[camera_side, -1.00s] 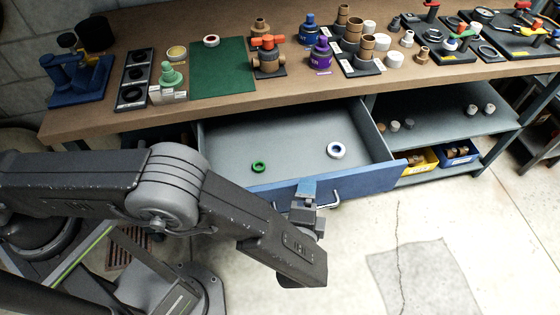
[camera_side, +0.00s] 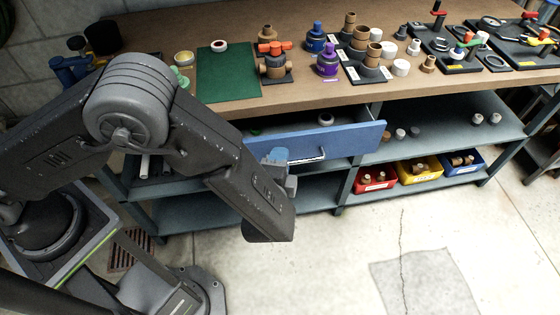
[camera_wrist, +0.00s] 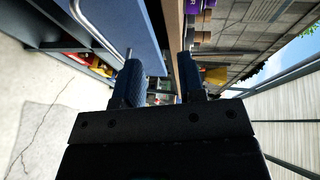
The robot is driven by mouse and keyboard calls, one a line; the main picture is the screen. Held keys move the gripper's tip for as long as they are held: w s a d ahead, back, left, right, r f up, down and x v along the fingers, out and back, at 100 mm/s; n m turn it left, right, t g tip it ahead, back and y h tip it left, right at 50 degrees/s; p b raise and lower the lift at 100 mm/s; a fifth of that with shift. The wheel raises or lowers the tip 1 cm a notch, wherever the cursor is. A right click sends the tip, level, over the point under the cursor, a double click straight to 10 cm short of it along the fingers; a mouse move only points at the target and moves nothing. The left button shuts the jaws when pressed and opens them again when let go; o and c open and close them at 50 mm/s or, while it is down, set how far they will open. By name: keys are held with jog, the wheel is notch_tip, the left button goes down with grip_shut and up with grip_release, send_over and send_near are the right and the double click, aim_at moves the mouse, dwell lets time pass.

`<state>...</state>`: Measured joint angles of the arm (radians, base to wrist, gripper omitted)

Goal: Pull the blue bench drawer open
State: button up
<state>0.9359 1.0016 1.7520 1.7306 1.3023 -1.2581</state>
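The blue bench drawer (camera_side: 345,138) stands a short way out from under the bench top, with a narrow strip of its inside showing. Its silver handle (camera_side: 308,160) is on the front face; a bare metal bar also shows in the wrist view (camera_wrist: 98,35). My gripper (camera_side: 280,156) is at the left part of the drawer front, partly hidden by my own arm. In the wrist view my gripper (camera_wrist: 160,82) has its two dark blue fingers apart with a gap between them. The left finger overlaps the drawer front; I cannot tell whether it touches the handle.
The brown bench top (camera_side: 440,85) above holds a green mat (camera_side: 228,85), pipe fittings and valves. A green ring (camera_side: 255,132) and a white-blue ring (camera_side: 325,119) lie in the drawer. Red (camera_side: 374,184), yellow and blue bins sit on the lower shelf. The floor in front is clear.

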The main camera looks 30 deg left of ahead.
notch_tip(320, 180, down, 6)
jog(key=d+t, duration=0.2)
jog(key=d, duration=0.1)
jog(key=m+t+y, duration=0.1)
jog(key=m+t, duration=0.1)
send_near(294, 161)
jog(key=x, duration=1)
jog(key=shift+f, duration=0.3)
grip_shut()
